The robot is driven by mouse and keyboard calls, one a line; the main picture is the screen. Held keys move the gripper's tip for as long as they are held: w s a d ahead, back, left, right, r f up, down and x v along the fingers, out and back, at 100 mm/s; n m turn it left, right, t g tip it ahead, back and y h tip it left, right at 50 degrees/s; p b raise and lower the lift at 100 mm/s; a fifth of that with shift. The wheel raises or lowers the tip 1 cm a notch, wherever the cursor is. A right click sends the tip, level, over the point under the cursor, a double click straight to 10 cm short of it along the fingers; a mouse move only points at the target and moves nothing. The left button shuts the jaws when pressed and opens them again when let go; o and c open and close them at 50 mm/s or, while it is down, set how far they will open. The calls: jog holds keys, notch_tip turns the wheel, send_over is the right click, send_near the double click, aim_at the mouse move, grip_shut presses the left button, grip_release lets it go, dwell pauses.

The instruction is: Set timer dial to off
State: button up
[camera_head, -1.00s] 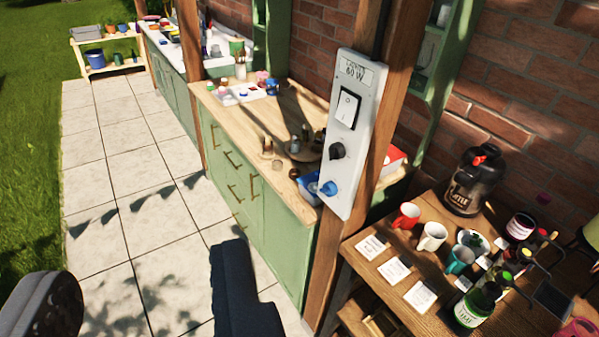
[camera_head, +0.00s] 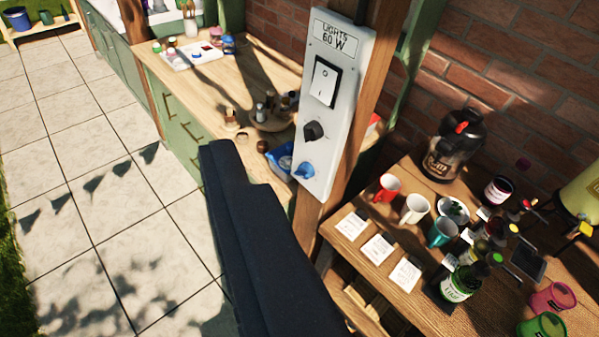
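A white control panel (camera_head: 338,60) labelled "LIGHTS 60 W" is fixed upright on a wooden post. It carries a white rocker switch (camera_head: 325,82), a black knob (camera_head: 313,131) below it and a blue knob (camera_head: 304,171) at the bottom. No readable label shows which knob is the timer dial, and I cannot read either knob's setting. My gripper (camera_head: 222,158) shows as one dark finger reaching up from the bottom, left of the panel's lower end. It appears apart from both knobs. The other finger is not distinguishable.
A wooden-topped green cabinet (camera_head: 185,85) stands behind the panel, with small pots and a blue box on it. At right, a wooden table (camera_head: 345,245) holds mugs (camera_head: 414,208), cards, bottles and a black container (camera_head: 455,150). The tiled floor (camera_head: 100,200) at left is clear.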

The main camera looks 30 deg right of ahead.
jog(key=w+d+f+m+g+h+b, duration=0.1)
jog(key=w+d+f+h+b, duration=0.25)
jog(key=w, duration=0.65)
jog(key=w+d+f+m+h+b, duration=0.15)
jog(key=w+f+b, duration=0.25)
jog(key=w+f, duration=0.5)
jog(key=w+d+f+m+g+h+b, duration=0.1)
jog(key=w+d+f+h+b, duration=0.2)
jog(key=w, duration=0.9)
jog(key=m+g+h+b, duration=0.6)
jog(key=m+h+b, duration=0.2)
jog(key=m+b, duration=0.25)
send_near(301, 176)
jog(key=x, duration=0.5)
jog(key=p+x, duration=0.1)
jog(key=x, duration=0.2)
jog(key=shift+w+f, duration=0.2)
jog(key=shift+f, duration=0.1)
jog(key=shift+x, duration=0.8)
